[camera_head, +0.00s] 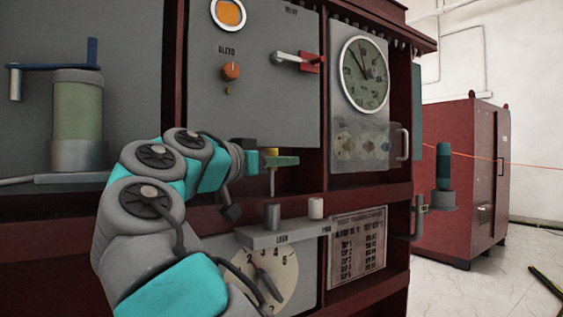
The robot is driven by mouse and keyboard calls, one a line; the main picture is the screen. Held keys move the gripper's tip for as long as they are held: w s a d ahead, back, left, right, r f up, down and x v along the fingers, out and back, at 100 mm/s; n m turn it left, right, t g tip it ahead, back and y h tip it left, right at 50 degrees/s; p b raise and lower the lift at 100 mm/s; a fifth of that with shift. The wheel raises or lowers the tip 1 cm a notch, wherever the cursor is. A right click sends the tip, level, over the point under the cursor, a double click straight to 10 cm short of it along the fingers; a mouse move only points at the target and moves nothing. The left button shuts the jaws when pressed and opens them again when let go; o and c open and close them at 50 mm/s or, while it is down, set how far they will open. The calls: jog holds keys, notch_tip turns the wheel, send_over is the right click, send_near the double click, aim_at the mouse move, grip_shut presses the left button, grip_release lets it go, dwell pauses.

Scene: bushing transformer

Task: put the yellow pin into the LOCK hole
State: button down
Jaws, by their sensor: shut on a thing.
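My gripper (278,160) is at the centre of the camera_head view, shut on the yellow pin (272,153). The pin's yellow head shows above the fingers, and its thin grey shank hangs down upright below them. The label that seems to read LOCK (282,239) is on the front of a grey ledge (258,237) below. A short grey cylinder (273,217) stands on the ledge above this label, almost straight under the shank, with a gap between. A whitish cylinder (316,208) stands to its right. The hole openings cannot be seen from here.
A round gauge (364,75) and a clear-covered box with a handle (364,146) are at the right. A lever with a red base (309,62) and an orange knob (231,71) are above. A numbered dial (283,283) is below the ledge, partly behind my arm.

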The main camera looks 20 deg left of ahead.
aim_at(273, 190)
jog(key=shift+f+b, duration=2.75)
jog(key=shift+f, duration=0.1)
jog(key=c, duration=0.6)
grip_release()
jog(key=shift+r, duration=0.1)
jog(key=shift+s, duration=0.1)
jog(key=p+v, duration=0.1)
jog(key=v, duration=0.6)
jog(key=shift+s+a, duration=0.2)
jog(key=shift+s, duration=0.1)
